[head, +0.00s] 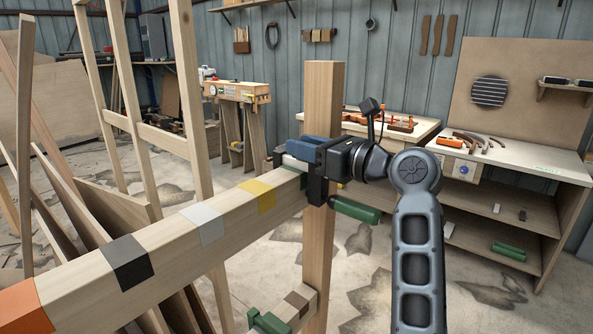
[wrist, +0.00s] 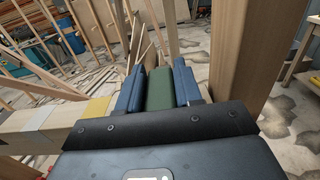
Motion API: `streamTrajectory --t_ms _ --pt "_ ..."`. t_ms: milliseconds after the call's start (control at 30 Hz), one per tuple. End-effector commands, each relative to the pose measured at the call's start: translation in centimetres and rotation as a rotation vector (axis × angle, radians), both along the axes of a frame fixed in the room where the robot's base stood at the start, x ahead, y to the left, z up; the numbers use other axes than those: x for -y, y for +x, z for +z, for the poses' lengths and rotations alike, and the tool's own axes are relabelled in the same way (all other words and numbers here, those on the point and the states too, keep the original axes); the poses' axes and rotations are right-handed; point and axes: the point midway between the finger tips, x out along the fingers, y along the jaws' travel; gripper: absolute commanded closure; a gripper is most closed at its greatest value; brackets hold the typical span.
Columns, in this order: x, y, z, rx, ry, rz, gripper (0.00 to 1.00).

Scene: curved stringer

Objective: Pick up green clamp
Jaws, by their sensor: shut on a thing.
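The green clamp shows its green handle (head: 357,210) below my gripper (head: 300,153) in the head view, beside the upright wooden post (head: 322,85). It sits at the end of the long wooden beam (head: 165,243), just right of the yellow band (head: 258,195). In the wrist view the clamp's green body (wrist: 159,92) lies between the two blue fingers of my gripper (wrist: 158,82), which are shut on it. My gripper hides most of the clamp, so I cannot tell whether it still touches the beam.
The beam carries white, black and orange bands. Another green clamp (head: 270,322) sits on a lower rail at the bottom. A green object (head: 509,251) lies on the workbench shelf at right. Leaning boards (head: 75,230) crowd the left. Floor is open between post and workbench.

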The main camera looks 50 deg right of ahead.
Motion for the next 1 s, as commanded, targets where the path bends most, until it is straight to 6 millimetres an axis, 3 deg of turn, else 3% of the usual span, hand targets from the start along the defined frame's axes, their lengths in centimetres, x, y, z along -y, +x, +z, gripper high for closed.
streamTrajectory --t_ms 167,500,1000 --pt "0.0 0.0 0.0 -0.001 0.000 0.000 1.00" --pt "0.0 0.0 0.6 0.004 -0.001 0.001 1.00" --pt "0.0 0.0 8.6 0.007 -0.003 0.000 1.00"
